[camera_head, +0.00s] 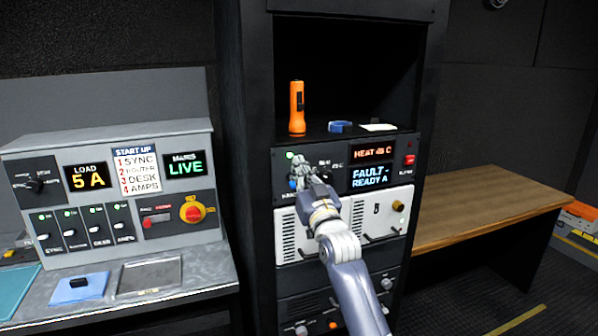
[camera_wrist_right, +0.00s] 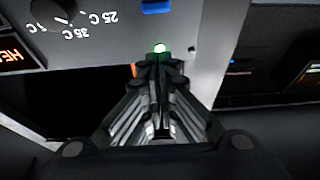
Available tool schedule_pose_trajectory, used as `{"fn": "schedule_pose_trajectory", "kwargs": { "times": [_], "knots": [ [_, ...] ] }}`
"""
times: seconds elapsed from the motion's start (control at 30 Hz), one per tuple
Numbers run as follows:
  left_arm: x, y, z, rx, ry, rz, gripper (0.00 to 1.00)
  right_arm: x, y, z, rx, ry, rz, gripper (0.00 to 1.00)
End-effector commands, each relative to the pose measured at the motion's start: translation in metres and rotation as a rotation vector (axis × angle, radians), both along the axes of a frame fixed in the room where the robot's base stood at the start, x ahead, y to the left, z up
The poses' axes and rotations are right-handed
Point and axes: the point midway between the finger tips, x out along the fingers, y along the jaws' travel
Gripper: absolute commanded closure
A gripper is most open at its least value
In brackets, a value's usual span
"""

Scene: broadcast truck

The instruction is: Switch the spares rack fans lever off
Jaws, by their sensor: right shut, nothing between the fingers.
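The spares rack panel (camera_head: 335,160) is a dark grey unit in the black rack, with a lit green lamp (camera_head: 289,155) at its upper left. My right gripper (camera_head: 297,168) is in front of the panel's left part, shut and empty. In the right wrist view the shut fingertips (camera_wrist_right: 160,65) are close to the green lamp (camera_wrist_right: 160,48). A blue piece (camera_wrist_right: 155,5), possibly the lever's handle, is at the top edge there. Some blue also shows beside the gripper in the head view (camera_head: 293,184). The lever's position cannot be told. My left gripper is out of view.
A temperature dial (camera_wrist_right: 62,12) is beside the gripper. Orange and blue displays (camera_head: 373,153) and a red switch (camera_head: 409,160) are to the right. An orange torch (camera_head: 297,108) stands on the shelf above. A control desk (camera_head: 110,190) is left, a wooden bench (camera_head: 490,205) right.

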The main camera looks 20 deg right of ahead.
Motion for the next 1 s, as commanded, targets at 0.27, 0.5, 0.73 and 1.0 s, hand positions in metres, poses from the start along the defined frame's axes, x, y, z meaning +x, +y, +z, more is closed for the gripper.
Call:
{"fn": "schedule_pose_trajectory", "kwargs": {
  "times": [0.27, 0.5, 0.73, 1.0],
  "knots": [
    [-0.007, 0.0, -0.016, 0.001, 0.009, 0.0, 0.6, -0.037, -0.002, -0.026, 0.0, 0.002, 0.0, 1.0],
    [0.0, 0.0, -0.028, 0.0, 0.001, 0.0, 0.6, -0.068, -0.003, -0.048, 0.0, 0.001, 0.0, 1.0],
    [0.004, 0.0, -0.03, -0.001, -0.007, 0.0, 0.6, -0.077, -0.004, -0.052, 0.0, 0.001, 0.0, 1.0],
    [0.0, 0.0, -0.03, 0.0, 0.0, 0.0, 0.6, -0.077, -0.004, -0.052, 0.0, 0.001, 0.0, 1.0]
  ]
}}
